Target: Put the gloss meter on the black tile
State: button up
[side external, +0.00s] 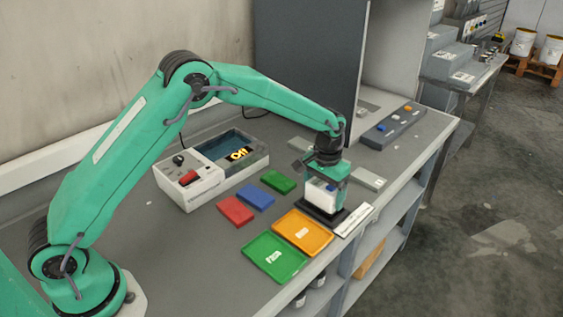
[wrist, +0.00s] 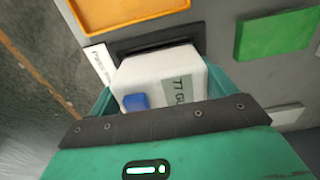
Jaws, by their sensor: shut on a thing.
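The gloss meter (side external: 318,194) is a small white box with a blue button, upright between the jaws of my gripper (side external: 325,188). In the wrist view the gloss meter (wrist: 162,77) shows a grey-green label, and the teal fingers of my gripper (wrist: 160,88) are shut on its two sides. The black tile (side external: 341,219) is directly below the gloss meter in the side view. In the wrist view the black tile (wrist: 150,41) shows just beyond the meter's far edge. I cannot tell whether the meter's underside touches the tile.
An orange tray (side external: 302,232) and a green tray (side external: 274,258) lie close by. Red (side external: 235,210), blue (side external: 256,197) and green (side external: 278,182) blocks lie behind them. A white label strip (side external: 353,220) borders the tile near the bench edge. A switch box (side external: 190,181) stands further left.

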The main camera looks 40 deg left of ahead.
aim_at(323, 185)
jog(key=shift+f, duration=0.1)
jog(key=o, duration=1.3)
notch_tip(323, 185, up, 11)
jog(key=shift+r, duration=0.65)
